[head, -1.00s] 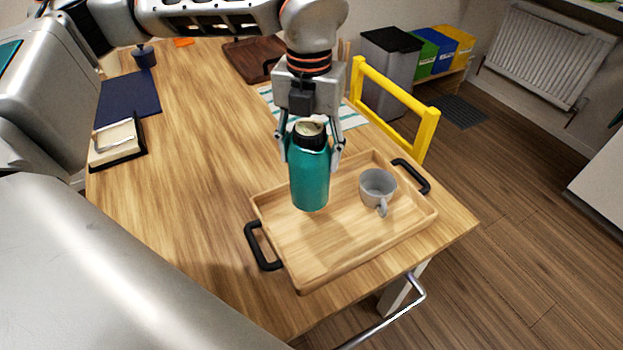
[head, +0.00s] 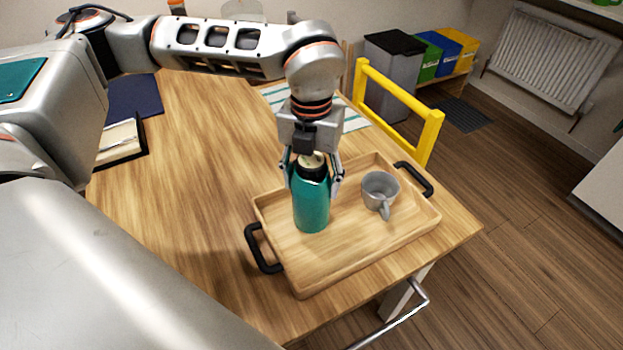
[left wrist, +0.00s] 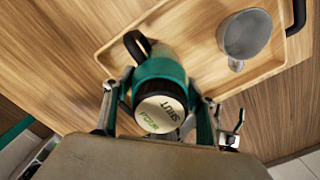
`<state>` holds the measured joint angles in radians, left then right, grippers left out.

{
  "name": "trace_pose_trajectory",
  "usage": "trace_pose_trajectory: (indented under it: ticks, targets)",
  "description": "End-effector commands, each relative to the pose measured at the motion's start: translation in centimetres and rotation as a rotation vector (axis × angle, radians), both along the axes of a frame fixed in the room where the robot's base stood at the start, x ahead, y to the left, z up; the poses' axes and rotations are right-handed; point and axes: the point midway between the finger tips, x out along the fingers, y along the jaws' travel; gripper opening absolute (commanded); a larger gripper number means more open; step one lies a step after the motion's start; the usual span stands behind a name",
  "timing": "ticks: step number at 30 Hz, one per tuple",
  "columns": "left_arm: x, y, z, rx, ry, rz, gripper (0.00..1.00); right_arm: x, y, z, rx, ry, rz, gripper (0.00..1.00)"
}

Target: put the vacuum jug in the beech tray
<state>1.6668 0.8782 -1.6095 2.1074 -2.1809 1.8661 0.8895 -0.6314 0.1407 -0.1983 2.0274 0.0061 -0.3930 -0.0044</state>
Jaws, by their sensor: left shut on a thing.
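The teal vacuum jug (head: 311,205) with a black collar stands upright over the left half of the beech tray (head: 335,251). Its base looks to be on or just above the tray floor; I cannot tell which. My left gripper (head: 314,176) comes down from above and is shut on the jug near its top. In the left wrist view the jug's pale lid (left wrist: 160,113) sits between the fingers, and its black handle (left wrist: 137,47) points away. My right gripper is not in view.
A grey mug (head: 379,191) stands in the tray's right half. The tray has black handles (head: 262,249) at its ends. A yellow chair (head: 405,107) stands behind the table. A striped cloth (head: 352,119) and a notebook-like item (head: 122,142) lie on the table. The table's left-middle is clear.

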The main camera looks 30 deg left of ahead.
Motion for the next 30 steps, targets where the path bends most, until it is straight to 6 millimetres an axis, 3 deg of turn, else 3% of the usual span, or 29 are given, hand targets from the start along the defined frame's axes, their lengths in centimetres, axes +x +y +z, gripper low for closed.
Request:
trace_pose_trajectory:
  ticks: [2, 3, 5, 15, 19, 30]
  targets:
    - [0.0, 0.0, -0.2, -0.001, -0.001, 0.000, 0.00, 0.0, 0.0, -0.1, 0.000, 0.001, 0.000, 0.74]
    - [0.0, 0.0, -0.3, 0.000, 0.001, 0.000, 0.58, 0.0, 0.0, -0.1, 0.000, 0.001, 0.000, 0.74]
    - [0.0, 0.0, -0.3, 0.000, 0.000, 0.000, 0.72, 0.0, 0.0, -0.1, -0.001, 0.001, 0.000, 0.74]
    - [0.0, 0.0, -0.2, 0.000, 0.000, 0.000, 0.72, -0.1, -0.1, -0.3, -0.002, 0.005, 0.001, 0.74]
    - [0.1, 0.0, 0.8, 0.000, -0.003, 0.000, 0.72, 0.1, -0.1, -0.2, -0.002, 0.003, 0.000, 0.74]
    - [0.1, 0.0, 8.0, 0.000, -0.005, 0.000, 0.72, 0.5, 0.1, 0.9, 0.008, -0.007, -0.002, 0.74]
